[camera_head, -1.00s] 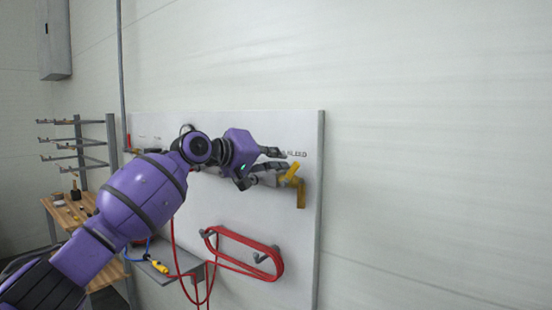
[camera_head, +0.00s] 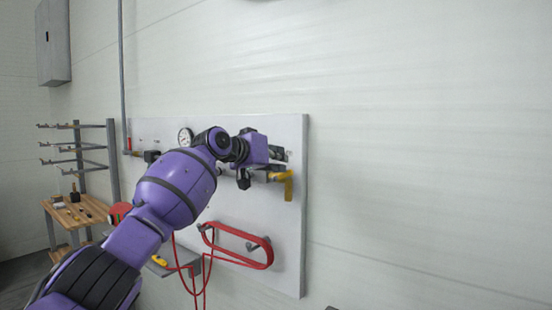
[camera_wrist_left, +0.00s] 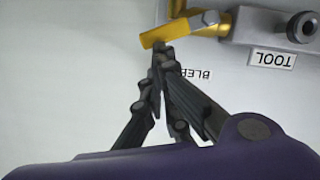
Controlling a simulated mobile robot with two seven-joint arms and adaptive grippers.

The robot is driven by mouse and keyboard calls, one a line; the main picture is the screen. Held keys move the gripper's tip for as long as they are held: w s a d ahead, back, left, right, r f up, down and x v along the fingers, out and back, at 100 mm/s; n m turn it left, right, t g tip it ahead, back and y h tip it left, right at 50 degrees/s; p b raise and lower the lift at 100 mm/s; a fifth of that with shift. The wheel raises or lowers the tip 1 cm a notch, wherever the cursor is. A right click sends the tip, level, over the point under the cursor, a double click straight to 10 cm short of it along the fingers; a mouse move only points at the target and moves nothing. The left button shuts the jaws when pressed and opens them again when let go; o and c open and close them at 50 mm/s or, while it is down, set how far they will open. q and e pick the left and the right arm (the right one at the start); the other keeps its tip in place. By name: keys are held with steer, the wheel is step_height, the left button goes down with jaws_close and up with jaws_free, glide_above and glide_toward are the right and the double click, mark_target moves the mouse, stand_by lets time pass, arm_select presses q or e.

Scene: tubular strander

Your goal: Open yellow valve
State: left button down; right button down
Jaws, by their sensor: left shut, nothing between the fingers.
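The yellow valve (camera_head: 289,188) is on the white panel near its right edge, with its lever pointing down in the head view. In the left wrist view the yellow valve (camera_wrist_left: 190,29) is at the top, joined to a grey fitting on the right. My left gripper (camera_head: 282,155) is just above and left of the valve in the head view. In the left wrist view its fingertips (camera_wrist_left: 162,48) are together and empty, right beside the lever's end. I cannot tell whether they touch it. My right gripper is not in view.
A wooden bench (camera_head: 75,215) and a rack stand at the left. Labels TOOL (camera_wrist_left: 273,58) and BLEED, partly hidden, show near the valve. The wall right of the panel is clear.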

arm_select(q)
steer(key=m, duration=0.1)
steer(key=d+f+m+p, duration=0.1)
steer(key=shift+s+f+m+t+y, duration=0.2)
steer(key=shift+f+m+t+y, duration=0.1)
steer(key=shift+y, duration=0.1)
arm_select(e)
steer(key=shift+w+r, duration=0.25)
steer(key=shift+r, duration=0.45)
arm_select(q)
steer(key=shift+d, duration=0.1)
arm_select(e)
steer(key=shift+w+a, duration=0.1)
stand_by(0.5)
